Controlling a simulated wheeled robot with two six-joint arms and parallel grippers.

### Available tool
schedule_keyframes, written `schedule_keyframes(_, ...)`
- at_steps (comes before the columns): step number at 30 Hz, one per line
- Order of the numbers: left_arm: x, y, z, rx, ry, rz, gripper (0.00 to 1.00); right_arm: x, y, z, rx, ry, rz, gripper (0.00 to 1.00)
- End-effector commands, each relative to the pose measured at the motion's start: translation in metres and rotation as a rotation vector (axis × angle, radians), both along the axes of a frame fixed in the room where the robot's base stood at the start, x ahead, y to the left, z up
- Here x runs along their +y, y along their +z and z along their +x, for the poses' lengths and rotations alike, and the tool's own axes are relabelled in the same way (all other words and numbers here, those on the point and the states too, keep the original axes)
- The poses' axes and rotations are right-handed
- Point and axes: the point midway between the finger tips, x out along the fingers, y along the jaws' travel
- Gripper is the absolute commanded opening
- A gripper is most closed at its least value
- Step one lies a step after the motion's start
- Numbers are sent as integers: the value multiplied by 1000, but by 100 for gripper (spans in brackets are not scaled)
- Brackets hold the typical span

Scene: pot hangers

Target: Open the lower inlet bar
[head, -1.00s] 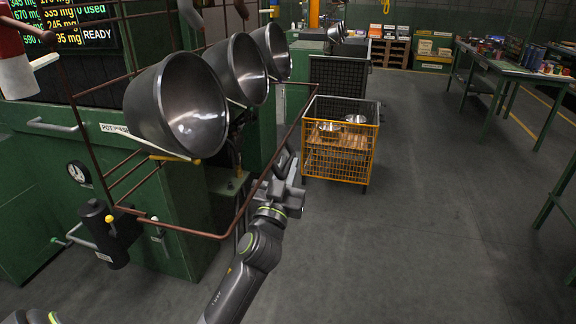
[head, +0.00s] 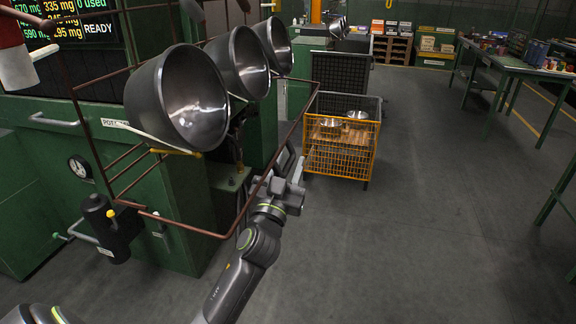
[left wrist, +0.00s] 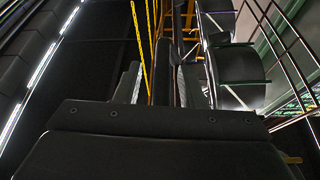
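A rust-brown bar frame (head: 190,229) runs around the front of the hanging pots, with its right side (head: 268,168) rising toward the back; I take it to be the lower inlet bar. My left gripper (head: 291,163) is just right of that side in the head view. Its two fingers stand apart, and in the left wrist view the gripper (left wrist: 160,85) has a dark upright shape between or behind the fingers. I cannot tell whether it touches the bar. Dark metal pots (head: 180,97) hang above the frame. My right gripper is out of view.
A green machine cabinet (head: 165,185) with a gauge (head: 80,167) stands behind the frame. A yellow mesh cart (head: 340,155) stands just beyond my left gripper. A green workbench (head: 505,62) is at the far right. The floor between is clear.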

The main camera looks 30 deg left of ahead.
Motion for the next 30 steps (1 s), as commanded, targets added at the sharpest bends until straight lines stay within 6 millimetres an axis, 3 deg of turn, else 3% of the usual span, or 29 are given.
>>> schedule_keyframes(8, -3, -7, -13, 1, 0, -1, 36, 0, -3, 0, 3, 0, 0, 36)
schedule_keyframes(21, -18, -42, -93, 4, 0, -6, 36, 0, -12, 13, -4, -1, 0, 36)
schedule_keyframes(30, -26, -59, -139, 3, 2, -3, 36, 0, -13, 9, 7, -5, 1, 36)
